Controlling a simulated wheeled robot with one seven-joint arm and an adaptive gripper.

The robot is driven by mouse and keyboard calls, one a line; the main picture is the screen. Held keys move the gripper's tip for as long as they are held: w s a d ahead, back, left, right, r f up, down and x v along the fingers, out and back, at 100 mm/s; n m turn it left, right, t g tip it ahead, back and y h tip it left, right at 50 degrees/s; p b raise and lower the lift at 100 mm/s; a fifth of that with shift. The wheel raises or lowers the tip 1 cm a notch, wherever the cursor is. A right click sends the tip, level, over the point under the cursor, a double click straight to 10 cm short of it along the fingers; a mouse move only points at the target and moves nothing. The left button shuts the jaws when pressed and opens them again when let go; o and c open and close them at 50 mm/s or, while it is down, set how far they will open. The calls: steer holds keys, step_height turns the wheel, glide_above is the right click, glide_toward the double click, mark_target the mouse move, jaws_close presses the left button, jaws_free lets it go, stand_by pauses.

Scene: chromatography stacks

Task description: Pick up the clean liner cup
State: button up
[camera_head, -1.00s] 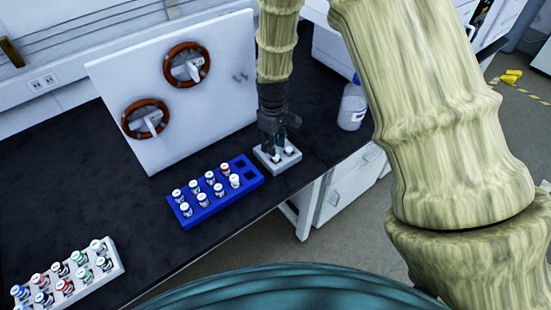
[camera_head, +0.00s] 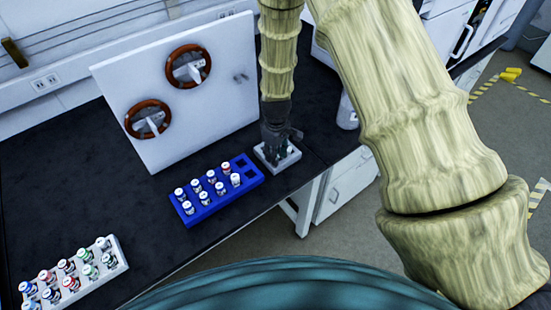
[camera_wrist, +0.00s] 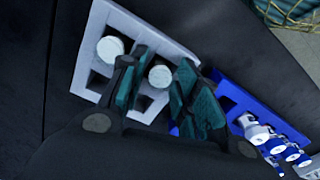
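Two small cups with pale round tops stand in a small white rack (camera_head: 266,159), which also shows in the wrist view (camera_wrist: 82,62). One cup (camera_wrist: 110,48) is in the upper left hole and the other cup (camera_wrist: 160,76) is in the upper right one. I cannot tell from markings which is the clean liner cup. My gripper (camera_head: 278,150) is low over the rack, pointing down. In the wrist view, its teal fingers (camera_wrist: 163,74) are apart, with the right cup showing in the gap. Whether they touch it is unclear.
A blue rack (camera_head: 190,218) with several capped vials stands close by the white rack. A white rack (camera_head: 123,266) of vials is at the lower left. A white panel with two brown rings (camera_head: 150,118) stands behind. A bottle (camera_head: 347,112) is partly hidden by my arm.

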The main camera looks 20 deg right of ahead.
steer(key=c, duration=0.6)
steer(key=shift+r, duration=0.2)
